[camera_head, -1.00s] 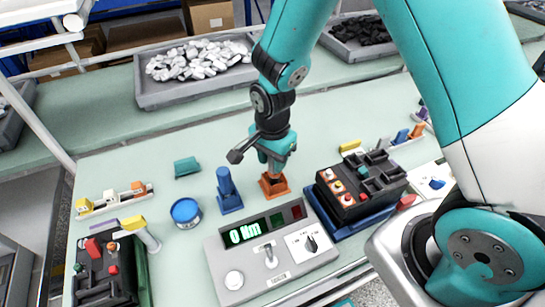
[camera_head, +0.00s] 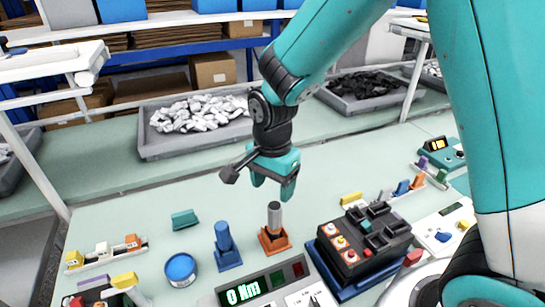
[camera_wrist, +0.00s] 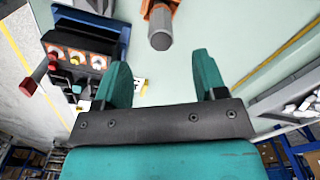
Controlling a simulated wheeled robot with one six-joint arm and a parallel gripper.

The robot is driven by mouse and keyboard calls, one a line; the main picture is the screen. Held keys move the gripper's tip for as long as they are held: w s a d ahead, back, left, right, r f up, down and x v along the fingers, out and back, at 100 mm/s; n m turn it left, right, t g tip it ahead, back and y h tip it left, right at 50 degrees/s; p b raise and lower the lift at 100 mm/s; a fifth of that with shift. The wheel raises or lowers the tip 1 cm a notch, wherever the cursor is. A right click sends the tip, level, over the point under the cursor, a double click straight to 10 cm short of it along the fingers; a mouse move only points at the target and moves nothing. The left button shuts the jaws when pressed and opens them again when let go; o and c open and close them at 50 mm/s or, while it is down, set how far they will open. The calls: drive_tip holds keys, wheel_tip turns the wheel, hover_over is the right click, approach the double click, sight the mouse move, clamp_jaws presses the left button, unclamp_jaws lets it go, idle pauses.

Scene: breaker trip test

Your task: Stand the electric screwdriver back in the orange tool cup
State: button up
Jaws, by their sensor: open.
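A blue holder (camera_head: 225,248) stands left of the cup, with a blue tin (camera_head: 180,269) farther left. A grey panel reading 0 Nm (camera_head: 243,292) lies in front. A black breaker unit (camera_head: 362,244) sits close on the right. The bench behind the cup is mostly clear.

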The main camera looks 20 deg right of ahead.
wheel_tip(320, 180, up, 8)
drive_tip(key=shift+r, duration=0.15)
idle(0.5)
drive_tip(key=s+a+r+n+y, duration=0.2)
drive_tip(key=s+n, duration=0.7)
drive_tip(key=s+a+r+n+y, duration=0.2)
drive_tip(key=s+n, duration=0.7)
drive_tip(key=n, duration=0.1)
